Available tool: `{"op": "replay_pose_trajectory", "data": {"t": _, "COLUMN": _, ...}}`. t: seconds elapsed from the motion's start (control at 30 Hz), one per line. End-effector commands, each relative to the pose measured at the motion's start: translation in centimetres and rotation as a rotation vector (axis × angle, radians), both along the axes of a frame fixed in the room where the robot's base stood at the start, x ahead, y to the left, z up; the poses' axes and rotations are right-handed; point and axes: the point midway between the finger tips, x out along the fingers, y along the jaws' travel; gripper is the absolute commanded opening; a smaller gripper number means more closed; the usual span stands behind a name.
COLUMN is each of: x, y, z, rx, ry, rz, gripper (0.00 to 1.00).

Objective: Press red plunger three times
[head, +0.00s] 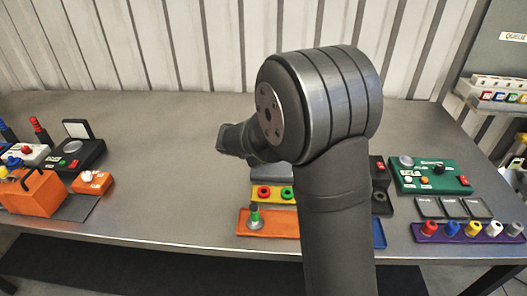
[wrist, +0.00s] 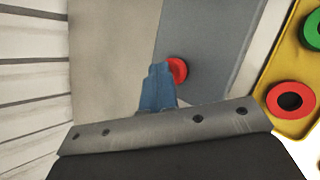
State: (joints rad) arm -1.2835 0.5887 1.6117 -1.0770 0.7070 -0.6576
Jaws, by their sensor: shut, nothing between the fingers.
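In the wrist view a round red knob, which looks like the red plunger (wrist: 178,70), stands on a blue-grey plate (wrist: 205,45). My gripper (wrist: 158,70) has its blue fingers together and empty. Their tips lie just left of the knob and cover its left edge. I cannot tell whether they touch it or how far it is pressed. In the head view my arm hides the fingers and the knob; only an edge of a grey plate (head: 268,173) shows behind the yellow tray.
A yellow tray (wrist: 268,80) holds a red ring (wrist: 290,98) and a green ring. Nearer is an orange tray (head: 275,228) with a peg. A green panel (head: 435,170) and a purple rack (head: 470,238) lie right; orange boxes (head: 35,192) stand left. The left-centre bench is clear.

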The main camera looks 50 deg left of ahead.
Motion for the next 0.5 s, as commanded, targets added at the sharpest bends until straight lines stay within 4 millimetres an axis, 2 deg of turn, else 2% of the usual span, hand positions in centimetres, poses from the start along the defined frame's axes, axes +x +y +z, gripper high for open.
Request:
{"op": "replay_pose_trajectory", "data": {"t": 0.37, "x": -0.01, "y": -0.03, "z": -0.2, "rx": -0.001, "ry": 0.0, "rz": 0.0, "gripper": 0.0}}
{"op": "replay_pose_trajectory", "data": {"t": 0.5, "x": 0.0, "y": 0.01, "z": 0.33, "rx": 0.0, "ry": -0.001, "rz": 0.001, "gripper": 0.0}}
